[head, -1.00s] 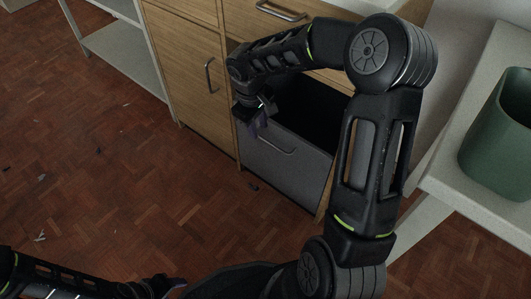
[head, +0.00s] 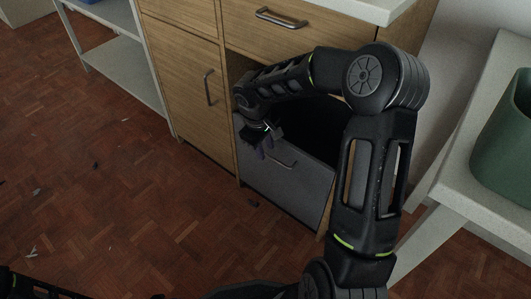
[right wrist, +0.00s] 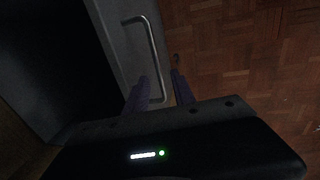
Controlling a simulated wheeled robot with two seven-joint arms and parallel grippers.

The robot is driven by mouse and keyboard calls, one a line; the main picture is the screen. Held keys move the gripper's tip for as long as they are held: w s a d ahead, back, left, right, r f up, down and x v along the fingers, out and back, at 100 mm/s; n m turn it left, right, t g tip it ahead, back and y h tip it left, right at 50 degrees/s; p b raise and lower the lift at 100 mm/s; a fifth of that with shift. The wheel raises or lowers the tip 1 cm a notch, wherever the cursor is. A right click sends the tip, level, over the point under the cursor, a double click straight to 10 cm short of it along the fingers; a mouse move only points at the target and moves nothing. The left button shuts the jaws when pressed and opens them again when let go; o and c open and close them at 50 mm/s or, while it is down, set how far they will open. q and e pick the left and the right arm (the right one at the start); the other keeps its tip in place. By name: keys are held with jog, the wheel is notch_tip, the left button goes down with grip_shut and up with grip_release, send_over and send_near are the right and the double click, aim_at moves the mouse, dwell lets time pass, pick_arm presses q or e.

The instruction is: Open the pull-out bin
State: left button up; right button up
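The pull-out bin has a grey front panel (head: 292,188) with a bar handle (head: 282,163), low in the wooden cabinet. Its inside behind the panel is dark. The panel looks about level with the cabinet front, and any small gap is hard to judge. My right gripper (head: 266,149) is at the handle's left end. In the right wrist view, its open fingers (right wrist: 161,91) lie on either side of one end of the bar handle (right wrist: 152,48); contact cannot be made out. My left arm shows only at the bottom left edge, with its gripper out of view.
A cupboard door (head: 188,90) stands left of the bin and a drawer (head: 290,30) is above it. A white-topped table (head: 455,195) with a green container (head: 505,145) stands at the right. The parquet floor (head: 130,200) before the bin is mostly clear, with small scraps.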

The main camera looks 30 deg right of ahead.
jog(key=shift+w+d+f, duration=0.1)
jog(key=shift+d+f, duration=0.05)
jog(key=shift+f, duration=0.55)
grip_shut()
dwell(1.0)
